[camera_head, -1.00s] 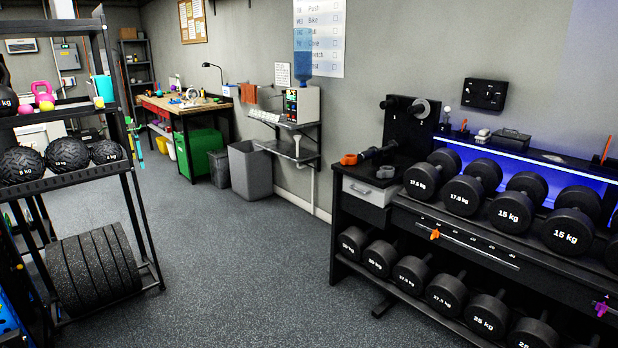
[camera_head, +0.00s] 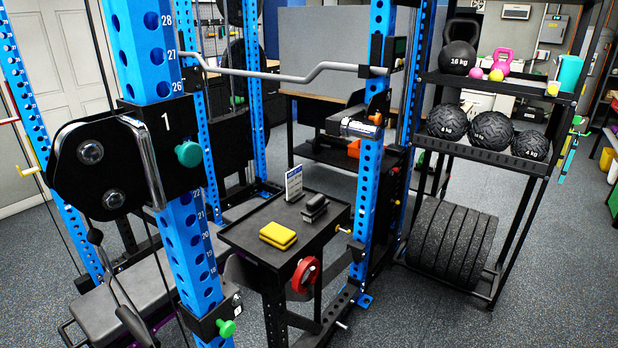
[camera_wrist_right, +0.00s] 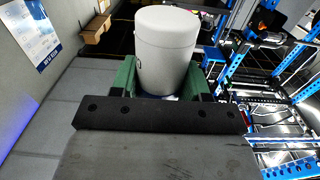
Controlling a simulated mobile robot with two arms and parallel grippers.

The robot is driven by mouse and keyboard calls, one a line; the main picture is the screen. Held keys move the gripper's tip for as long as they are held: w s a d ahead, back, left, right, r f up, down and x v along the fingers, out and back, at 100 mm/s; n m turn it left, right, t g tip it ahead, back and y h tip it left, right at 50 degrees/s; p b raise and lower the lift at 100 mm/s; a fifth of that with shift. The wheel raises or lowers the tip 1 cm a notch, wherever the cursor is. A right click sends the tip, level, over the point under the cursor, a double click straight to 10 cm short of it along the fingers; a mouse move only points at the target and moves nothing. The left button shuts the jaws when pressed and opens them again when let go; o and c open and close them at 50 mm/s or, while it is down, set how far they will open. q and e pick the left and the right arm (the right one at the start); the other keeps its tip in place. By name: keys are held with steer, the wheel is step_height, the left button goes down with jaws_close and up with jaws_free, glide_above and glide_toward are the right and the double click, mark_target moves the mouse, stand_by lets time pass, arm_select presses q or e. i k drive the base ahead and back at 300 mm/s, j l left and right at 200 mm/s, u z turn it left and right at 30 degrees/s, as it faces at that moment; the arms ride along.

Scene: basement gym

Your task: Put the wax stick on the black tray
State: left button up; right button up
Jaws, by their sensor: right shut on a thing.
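The black tray (camera_head: 238,232) is in the head view, low in the middle, between the blue uprights of a rack. It has a low rim and some bare surface. My right gripper (camera_wrist_right: 164,86) has green fingers and is shut on a pale grey-white cylinder, which looks like the wax stick (camera_wrist_right: 168,45), in the right wrist view. The cylinder's lower end is hidden behind the dark gripper plate. My right gripper is not in the head view, and the tray is not clearly visible in the wrist view. My left gripper is not in view.
On the tray are a yellow block (camera_head: 277,236), dark blocks (camera_head: 314,207) and a small upright sign (camera_head: 293,183). A blue upright (camera_head: 180,220) stands in front of its left side. A bent bar (camera_head: 270,75) spans above. A ball shelf (camera_head: 470,160) stands right; floor there is clear.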

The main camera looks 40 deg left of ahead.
mark_target(303, 227)
steer(key=i+u, duration=0.2)
steer(key=u, duration=0.25)
steer(key=i+u, duration=0.15)
steer(key=u, duration=0.3)
steer(key=i+l+u, duration=0.15)
steer(key=u, duration=0.3)
steer(key=i+l+u, duration=0.1)
steer(key=u, duration=0.35)
steer(key=i+l+u, duration=0.1)
steer(key=l+u, duration=0.35)
steer(key=i+l+u, duration=0.15)
steer(key=u, duration=0.15)
steer(key=i+l+u, duration=0.15)
steer(key=l+u, duration=0.15)
